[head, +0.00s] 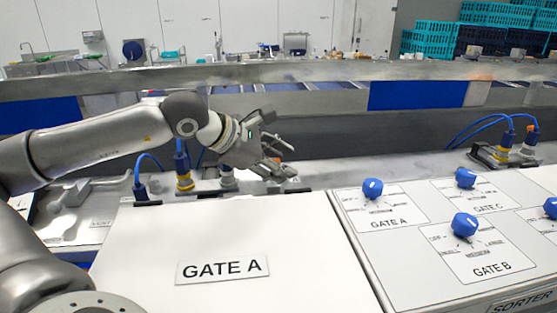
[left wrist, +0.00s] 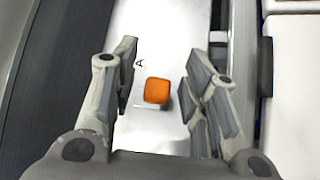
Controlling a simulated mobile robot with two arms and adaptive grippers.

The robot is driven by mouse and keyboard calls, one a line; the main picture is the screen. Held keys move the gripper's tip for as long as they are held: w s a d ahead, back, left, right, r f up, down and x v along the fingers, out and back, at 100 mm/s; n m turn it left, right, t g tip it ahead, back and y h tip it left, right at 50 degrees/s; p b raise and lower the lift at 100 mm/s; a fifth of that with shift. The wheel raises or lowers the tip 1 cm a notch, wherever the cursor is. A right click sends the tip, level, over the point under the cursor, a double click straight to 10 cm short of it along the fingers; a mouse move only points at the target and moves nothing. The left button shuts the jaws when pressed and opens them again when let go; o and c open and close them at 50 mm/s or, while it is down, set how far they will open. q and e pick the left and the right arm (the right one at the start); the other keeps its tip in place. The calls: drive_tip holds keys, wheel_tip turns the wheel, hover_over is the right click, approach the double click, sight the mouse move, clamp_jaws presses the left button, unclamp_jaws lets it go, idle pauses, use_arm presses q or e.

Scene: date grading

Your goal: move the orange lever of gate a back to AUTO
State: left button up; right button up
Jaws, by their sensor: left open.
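The orange lever (left wrist: 158,91) shows in the left wrist view as a rounded orange knob seen from above, over a pale metal plate (left wrist: 165,30). A printed letter "A" lies on the plate beside it. My left gripper (left wrist: 161,72) is open, with a finger pair on each side of the knob and clear gaps to both. In the head view my left gripper (head: 285,160) reaches down behind the GATE A box, and only a small orange patch shows between its fingers. The lever's exact setting cannot be read. My right gripper is not in view.
The white GATE A box (head: 150,240) stands in front. To the right, a sorter panel (head: 400,262) carries several blue knobs. Blue cable connectors (head: 183,165) stand left of the gripper. A metal rail (head: 330,73) crosses behind the arm.

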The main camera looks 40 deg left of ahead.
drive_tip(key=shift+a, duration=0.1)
use_arm(q)
clamp_jaws()
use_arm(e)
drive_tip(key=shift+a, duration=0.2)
